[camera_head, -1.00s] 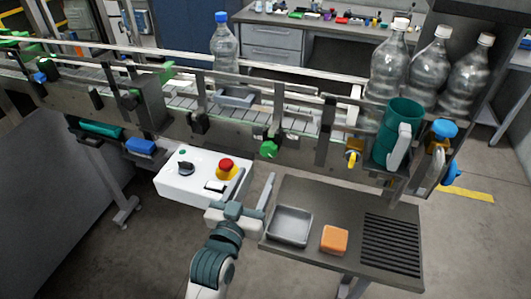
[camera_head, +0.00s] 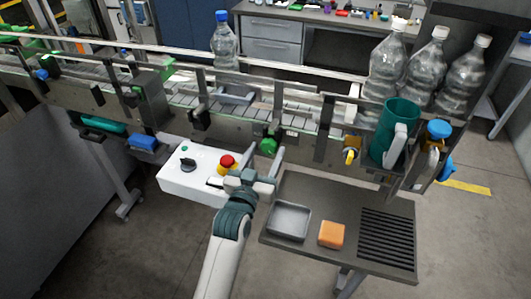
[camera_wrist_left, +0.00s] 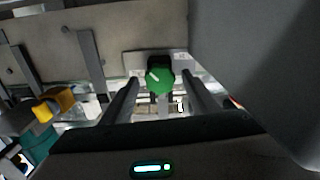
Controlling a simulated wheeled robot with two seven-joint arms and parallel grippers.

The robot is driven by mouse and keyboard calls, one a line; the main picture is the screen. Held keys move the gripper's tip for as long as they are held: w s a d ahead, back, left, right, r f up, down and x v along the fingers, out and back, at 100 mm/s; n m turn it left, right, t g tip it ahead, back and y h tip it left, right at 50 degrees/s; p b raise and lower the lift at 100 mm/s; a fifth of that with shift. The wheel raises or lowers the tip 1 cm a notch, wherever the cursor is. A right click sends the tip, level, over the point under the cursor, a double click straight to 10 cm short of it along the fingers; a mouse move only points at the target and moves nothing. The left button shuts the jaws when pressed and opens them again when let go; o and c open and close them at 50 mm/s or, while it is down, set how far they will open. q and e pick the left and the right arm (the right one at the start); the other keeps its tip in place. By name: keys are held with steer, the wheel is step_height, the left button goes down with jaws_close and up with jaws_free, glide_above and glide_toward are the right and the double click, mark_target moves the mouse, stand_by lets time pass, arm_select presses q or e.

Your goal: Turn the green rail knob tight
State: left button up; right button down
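The green rail knob (camera_head: 269,145) sits on the front side of the conveyor, right of centre. It has a white mark on its face in the left wrist view (camera_wrist_left: 158,80). My left gripper (camera_head: 264,163) is open just in front of and below the knob. In the left wrist view its two fingers (camera_wrist_left: 165,92) stand on either side of the knob's lower part, with gaps visible; I cannot tell if the knob is fully between the tips. My right gripper is not in view.
A white control box (camera_head: 190,176) with a red button (camera_head: 227,161) is left of my gripper. A side table (camera_head: 335,262) holds a grey tray (camera_head: 289,221) and an orange sponge (camera_head: 332,234). A teal jug (camera_head: 390,140) and a yellow-handled valve (camera_head: 350,154) are to the right.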

arm_select(q)
steer(key=c, duration=0.9)
steer(key=shift+m+p, duration=0.4)
steer(key=shift+m, duration=0.3)
steer(key=shift+c, duration=0.2)
steer(key=o, duration=1)
steer(key=shift+o, duration=0.2)
steer(key=shift+s, duration=0.1)
steer(key=shift+s+a+f+b, duration=0.2)
steer(key=shift+s+b, duration=0.2)
steer(key=shift+s, duration=0.15)
steer(key=b+v, duration=0.4)
steer(key=v, duration=1.2)
steer(key=shift+r+b, duration=0.2)
steer(key=shift+b, duration=0.2)
